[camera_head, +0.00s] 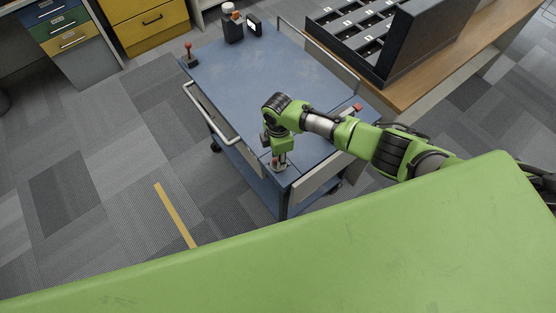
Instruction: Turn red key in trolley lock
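The blue trolley (225,75) stands in the middle of the camera_head view. My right arm reaches in from the right across its near end. My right gripper (279,163) points down at the trolley's near corner. A small round metal fitting with a hint of red is at its fingertips, possibly the lock and red key; the fingers mostly hide it. I cannot tell whether they are open or shut on it. A small red piece (357,107) shows beside my arm at the trolley's right edge. My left gripper is out of view.
A small red-topped post (188,50) stands at the trolley's far left corner. A dark radio-like device (233,27) stands at its back. A wooden bench (415,85) with a dark slotted rack (365,25) is close on the right. Drawers (68,35) are at back left; left floor is clear.

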